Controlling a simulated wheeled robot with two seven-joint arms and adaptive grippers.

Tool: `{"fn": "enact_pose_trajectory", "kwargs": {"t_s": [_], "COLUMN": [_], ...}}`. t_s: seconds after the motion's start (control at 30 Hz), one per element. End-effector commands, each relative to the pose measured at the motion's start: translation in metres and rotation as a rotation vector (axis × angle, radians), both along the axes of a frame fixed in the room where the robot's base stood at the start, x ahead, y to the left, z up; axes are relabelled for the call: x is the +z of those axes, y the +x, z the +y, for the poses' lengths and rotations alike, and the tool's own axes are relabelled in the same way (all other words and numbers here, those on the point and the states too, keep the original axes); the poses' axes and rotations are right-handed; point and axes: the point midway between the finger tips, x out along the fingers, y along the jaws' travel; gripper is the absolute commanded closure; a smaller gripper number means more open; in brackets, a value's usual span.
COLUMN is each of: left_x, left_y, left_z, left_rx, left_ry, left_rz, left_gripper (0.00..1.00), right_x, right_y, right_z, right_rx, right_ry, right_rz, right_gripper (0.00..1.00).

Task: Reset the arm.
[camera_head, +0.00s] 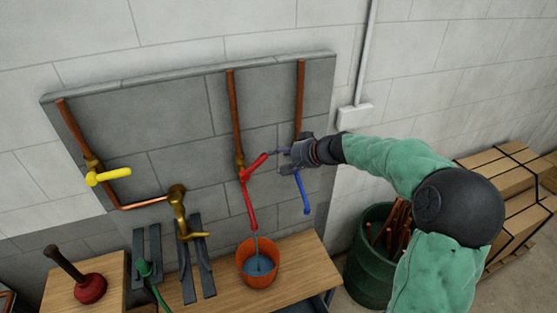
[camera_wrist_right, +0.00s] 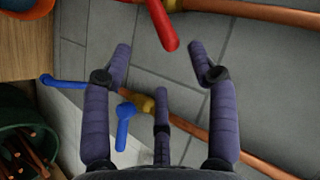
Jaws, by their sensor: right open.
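My right arm, in a green sleeve, reaches in from the right in the head view. My right gripper (camera_head: 283,160) is at the wall panel, between the red valve handle (camera_head: 254,166) and the blue valve handle (camera_head: 302,191). In the right wrist view the right gripper (camera_wrist_right: 162,58) has its fingers spread, with nothing held between them. The red handle (camera_wrist_right: 162,24) points down toward the gap between the fingertips. The blue handle (camera_wrist_right: 124,124) is beside the lower middle finger; I cannot tell whether they touch. My left gripper is not in view.
A yellow handle (camera_head: 108,176) and a brass tap (camera_head: 178,205) are at the left of the panel. An orange bucket (camera_head: 240,272) holding water stands on the wooden bench (camera_head: 293,268). A plunger (camera_head: 90,287) is at left. A green bin (camera_head: 358,274) with copper pipes and strapped boxes (camera_head: 492,168) are at right.

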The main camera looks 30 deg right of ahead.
Motion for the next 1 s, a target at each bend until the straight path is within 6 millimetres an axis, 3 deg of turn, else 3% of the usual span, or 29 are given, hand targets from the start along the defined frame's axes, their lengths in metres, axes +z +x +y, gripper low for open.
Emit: {"fn": "enact_pose_trajectory", "kwargs": {"t_s": [0.47, 0.57, 0.67, 0.83, 1.0], "left_x": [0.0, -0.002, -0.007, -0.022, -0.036], "left_y": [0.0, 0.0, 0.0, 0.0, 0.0], "left_z": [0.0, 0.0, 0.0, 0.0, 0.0], "left_rx": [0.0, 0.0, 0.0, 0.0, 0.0], "left_ry": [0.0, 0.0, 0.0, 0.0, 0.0], "left_rz": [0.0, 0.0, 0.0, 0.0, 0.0], "left_gripper": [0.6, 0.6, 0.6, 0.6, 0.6], "right_x": [-0.001, -0.014, -0.051, -0.151, -0.252], "right_y": [0.0, 0.001, 0.001, -0.008, -0.032], "right_z": [0.0, 0.004, 0.015, 0.049, 0.092], "right_rx": [0.0, 0.004, 0.015, 0.052, 0.113], "right_ry": [0.0, 0.002, -0.001, -0.024, -0.076], "right_rz": [0.001, 0.021, 0.08, 0.24, 0.393], "right_gripper": [0.41, 0.41, 0.41, 0.41, 0.41]}}
